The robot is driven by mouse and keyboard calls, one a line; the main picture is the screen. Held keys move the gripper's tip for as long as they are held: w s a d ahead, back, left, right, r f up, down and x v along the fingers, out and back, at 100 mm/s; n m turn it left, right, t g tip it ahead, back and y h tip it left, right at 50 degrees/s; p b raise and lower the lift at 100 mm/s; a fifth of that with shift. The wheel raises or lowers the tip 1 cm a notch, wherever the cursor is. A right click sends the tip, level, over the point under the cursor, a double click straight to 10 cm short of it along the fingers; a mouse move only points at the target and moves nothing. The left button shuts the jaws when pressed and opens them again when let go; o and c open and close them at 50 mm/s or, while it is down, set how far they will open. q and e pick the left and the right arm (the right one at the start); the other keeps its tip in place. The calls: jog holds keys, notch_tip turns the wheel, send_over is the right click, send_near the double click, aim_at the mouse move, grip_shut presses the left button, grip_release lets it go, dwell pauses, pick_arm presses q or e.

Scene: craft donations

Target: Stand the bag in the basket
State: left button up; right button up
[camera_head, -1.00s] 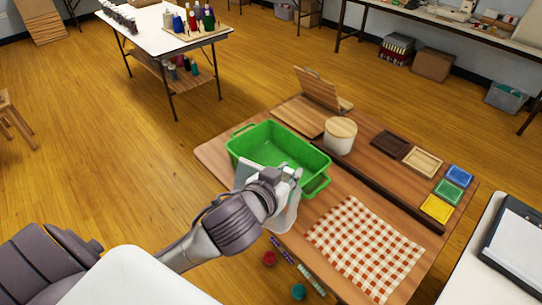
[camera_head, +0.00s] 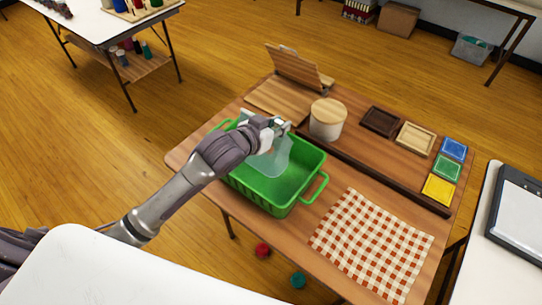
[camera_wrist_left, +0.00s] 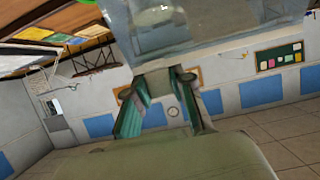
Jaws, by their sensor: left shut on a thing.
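The green basket (camera_head: 285,208) with two loop handles stands on the wooden table. My left gripper (camera_head: 277,124) is shut on a pale, see-through bag (camera_head: 272,163). The bag hangs from it over the basket, on the far left side of its opening. Its lower part shows against the green inside; I cannot tell whether it touches the floor of the basket. In the left wrist view the fingers (camera_wrist_left: 162,104) show at the middle, with a clear sheet-like surface above them. My right gripper is not in view.
A wooden stand (camera_head: 300,70) is further back. Small trays (camera_head: 446,168) line the right side. A checked cloth (camera_head: 372,243) lies flat to the right of the basket. Spools (camera_head: 262,250) lie below the table edge.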

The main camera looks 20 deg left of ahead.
aim_at(277, 144)
pick_arm(q)
jog(key=shift+a+f, duration=0.15)
jog(key=shift+f, duration=3.55)
jog(key=shift+f, duration=0.15)
jog(key=o, duration=0.9)
